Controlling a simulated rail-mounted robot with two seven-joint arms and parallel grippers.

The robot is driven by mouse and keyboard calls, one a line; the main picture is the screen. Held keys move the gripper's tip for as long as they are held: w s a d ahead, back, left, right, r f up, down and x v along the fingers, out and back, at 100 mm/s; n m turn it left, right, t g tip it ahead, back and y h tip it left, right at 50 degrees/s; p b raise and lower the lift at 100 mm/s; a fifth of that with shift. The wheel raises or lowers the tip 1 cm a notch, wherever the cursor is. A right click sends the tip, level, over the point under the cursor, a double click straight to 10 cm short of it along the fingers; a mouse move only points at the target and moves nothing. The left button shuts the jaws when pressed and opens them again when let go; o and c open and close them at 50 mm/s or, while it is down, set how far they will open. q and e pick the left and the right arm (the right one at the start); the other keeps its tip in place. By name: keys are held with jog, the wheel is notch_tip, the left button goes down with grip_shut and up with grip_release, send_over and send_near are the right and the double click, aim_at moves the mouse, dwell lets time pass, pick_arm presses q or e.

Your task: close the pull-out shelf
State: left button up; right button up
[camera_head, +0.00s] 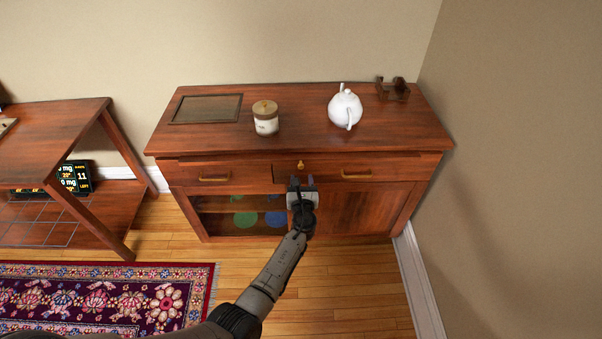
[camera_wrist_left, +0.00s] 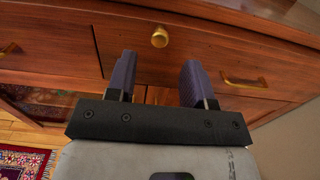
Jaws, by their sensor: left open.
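A wooden sideboard (camera_head: 320,145) stands against the wall. A small brass knob (camera_head: 300,165) shows on its front just under the top, between two bar handles; it also shows in the left wrist view (camera_wrist_left: 160,37). I cannot clearly tell the pull-out shelf's edges from the drawer fronts, nor how far out it is. My left gripper (camera_head: 301,181) is open and empty in front of the sideboard, just below the knob. In the left wrist view its two fingers (camera_wrist_left: 157,68) point at the front, with the knob beyond and between them, apart from both. My right gripper is not in view.
On the sideboard top are a dark tray (camera_head: 206,108), a lidded jar (camera_head: 265,118), a white teapot (camera_head: 345,107) and a small dark object (camera_head: 392,88). An open compartment (camera_head: 240,204) is at lower left. A wooden table (camera_head: 60,130) stands left; a wall is close on the right.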

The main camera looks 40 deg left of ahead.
aim_at(301, 168)
pick_arm(q)
jog(key=shift+b+x, duration=0.9)
jog(key=shift+x, duration=1.6)
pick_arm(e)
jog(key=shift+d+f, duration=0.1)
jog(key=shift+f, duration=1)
pick_arm(q)
grip_shut()
jog(key=shift+a, duration=0.1)
